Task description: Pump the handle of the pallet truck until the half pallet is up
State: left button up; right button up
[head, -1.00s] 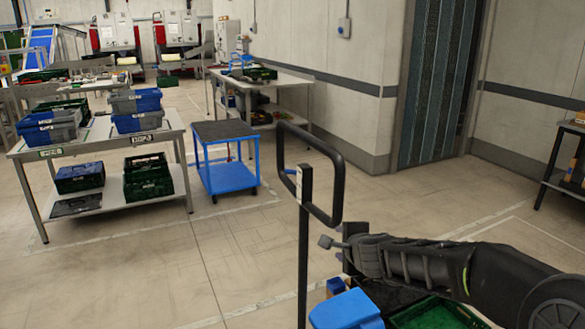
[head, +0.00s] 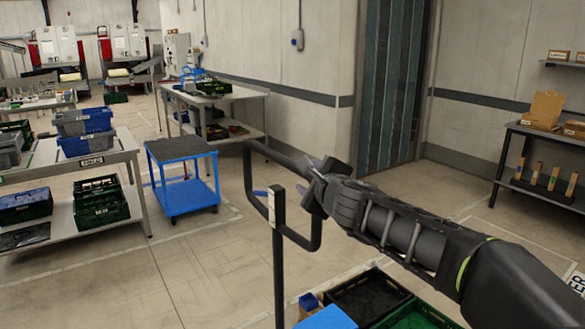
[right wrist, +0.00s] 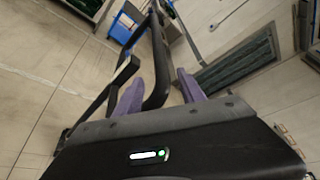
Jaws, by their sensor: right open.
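The pallet truck's handle (head: 247,185) is a black loop on an upright dark shaft (head: 278,260), in the middle of the head view. My right gripper (head: 308,188) is at the loop's right side, near its upper right part. In the right wrist view the open purple fingers (right wrist: 158,92) lie on either side of the handle's bar (right wrist: 160,70). I cannot tell whether they touch it. The half pallet is not clearly visible; crates (head: 368,292) in black and green and a blue one (head: 328,318) show at the bottom. My left gripper is out of view.
A blue cart (head: 185,180) stands on the floor behind the handle. A table with crates (head: 105,160) is at the left, a workbench (head: 225,93) behind. Shelving with boxes (head: 545,135) is at the right. The floor around the handle is mostly clear.

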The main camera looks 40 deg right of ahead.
jog(key=shift+s+r, duration=0.1)
jog(key=shift+s, duration=0.1)
jog(key=shift+w, duration=0.1)
jog(key=shift+w+d+f, duration=0.2)
jog(key=shift+w, duration=0.3)
jog(key=b+x, duration=0.1)
jog(key=x, duration=0.5)
jog(key=shift+w+d, duration=0.15)
jog(key=shift+w, duration=0.2)
jog(key=shift+c, duration=0.4)
grip_shut()
dwell(0.4)
